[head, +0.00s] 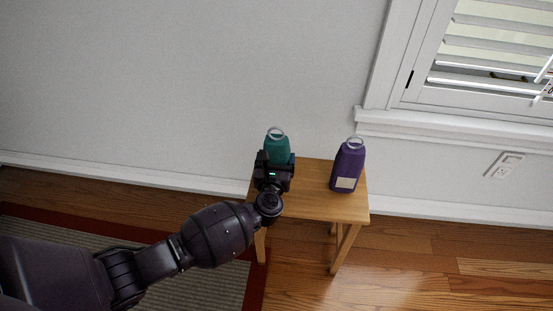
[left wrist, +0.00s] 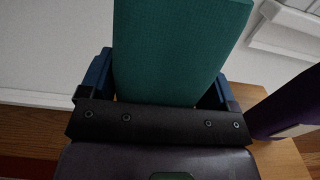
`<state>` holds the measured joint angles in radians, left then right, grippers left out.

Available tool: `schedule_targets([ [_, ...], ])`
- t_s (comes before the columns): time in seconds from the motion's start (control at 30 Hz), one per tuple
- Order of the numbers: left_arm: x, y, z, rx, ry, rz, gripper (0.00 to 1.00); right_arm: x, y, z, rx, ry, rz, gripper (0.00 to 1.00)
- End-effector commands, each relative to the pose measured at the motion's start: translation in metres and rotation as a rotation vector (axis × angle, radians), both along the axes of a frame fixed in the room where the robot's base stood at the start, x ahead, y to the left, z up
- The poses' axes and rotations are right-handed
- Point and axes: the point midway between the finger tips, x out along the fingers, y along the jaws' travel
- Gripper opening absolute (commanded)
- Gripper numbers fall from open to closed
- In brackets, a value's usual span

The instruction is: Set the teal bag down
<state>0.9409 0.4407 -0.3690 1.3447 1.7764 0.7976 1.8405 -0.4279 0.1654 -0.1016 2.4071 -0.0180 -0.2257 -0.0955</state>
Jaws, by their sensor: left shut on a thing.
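The teal bag (head: 277,150) has a pale ring handle on top and is at the left side of a small wooden stool (head: 318,207). My left gripper (head: 275,165) is shut on the bag from the front. In the left wrist view the teal bag (left wrist: 180,50) fills the space between the two blue fingers (left wrist: 160,90). The bag's lower part is hidden behind my gripper, so I cannot tell whether it touches the stool top. My right gripper is not in view.
A purple bag (head: 348,167) with a white label stands on the right side of the stool; it also shows in the left wrist view (left wrist: 285,108). A white wall (head: 180,80) is close behind. The stool top's front middle is bare.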

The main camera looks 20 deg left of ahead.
Motion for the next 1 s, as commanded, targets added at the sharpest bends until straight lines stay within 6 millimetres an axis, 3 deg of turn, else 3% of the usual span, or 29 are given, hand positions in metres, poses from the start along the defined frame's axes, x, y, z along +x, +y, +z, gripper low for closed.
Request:
schedule_targets([
  [0.07,-0.001,-0.001,-0.005,-0.001,0.004,-0.001,0.55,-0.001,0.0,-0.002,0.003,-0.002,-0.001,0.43],
  [0.1,-0.001,-0.001,-0.006,-0.001,0.004,-0.001,0.84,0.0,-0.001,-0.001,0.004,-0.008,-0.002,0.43],
  [0.2,-0.001,0.0,-0.004,-0.001,0.002,-0.001,1.0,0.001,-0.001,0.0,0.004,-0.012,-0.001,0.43],
  [0.57,0.0,0.0,0.005,0.001,-0.003,0.0,1.0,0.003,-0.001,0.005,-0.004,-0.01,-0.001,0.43],
  [1.0,-0.058,-0.017,0.002,-0.002,0.0,0.0,1.0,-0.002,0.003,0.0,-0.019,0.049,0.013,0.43],
])
